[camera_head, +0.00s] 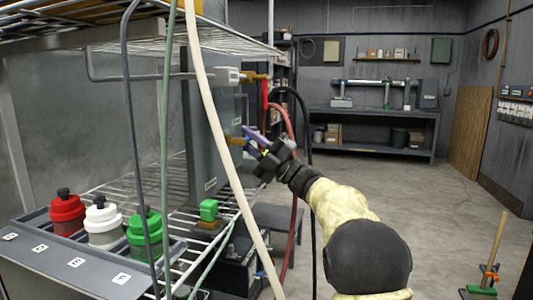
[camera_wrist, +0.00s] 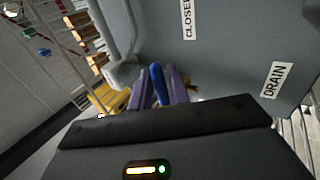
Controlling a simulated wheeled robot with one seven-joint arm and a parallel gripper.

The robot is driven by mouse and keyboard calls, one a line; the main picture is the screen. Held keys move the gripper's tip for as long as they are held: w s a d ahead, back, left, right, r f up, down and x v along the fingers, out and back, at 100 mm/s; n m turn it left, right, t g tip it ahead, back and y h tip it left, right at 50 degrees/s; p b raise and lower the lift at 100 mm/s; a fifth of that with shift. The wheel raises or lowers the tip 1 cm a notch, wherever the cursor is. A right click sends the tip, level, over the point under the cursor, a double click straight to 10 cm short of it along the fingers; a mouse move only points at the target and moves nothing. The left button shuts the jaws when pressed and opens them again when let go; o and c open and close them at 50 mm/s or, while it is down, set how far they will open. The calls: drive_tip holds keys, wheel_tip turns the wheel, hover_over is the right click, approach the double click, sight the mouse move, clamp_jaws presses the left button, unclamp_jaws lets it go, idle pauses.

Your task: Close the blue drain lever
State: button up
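The blue drain lever (camera_wrist: 157,84) stands between the two purple fingers of my gripper (camera_wrist: 159,88) in the wrist view. The fingers lie close along both sides of it and appear to grip it. A yellow brass valve body (camera_wrist: 108,98) is just left of the fingers. The grey panel beside it carries a DRAIN label (camera_wrist: 278,80) and a CLOSED label (camera_wrist: 188,14). In the head view my gripper (camera_head: 254,142) reaches left to the brass fitting (camera_head: 236,141) on the grey housing's side. The lever is mostly hidden by the fingers there.
A red-handled valve (camera_head: 265,92) and a red hose (camera_head: 295,170) are close to my gripper. A pale hose (camera_head: 215,125) crosses in front of the wire rack. Red, white and green capped jars (camera_head: 102,222) stand at lower left.

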drive_tip(key=p+v, duration=0.1)
drive_tip(key=v, duration=1.6)
drive_tip(key=shift+f, duration=0.1)
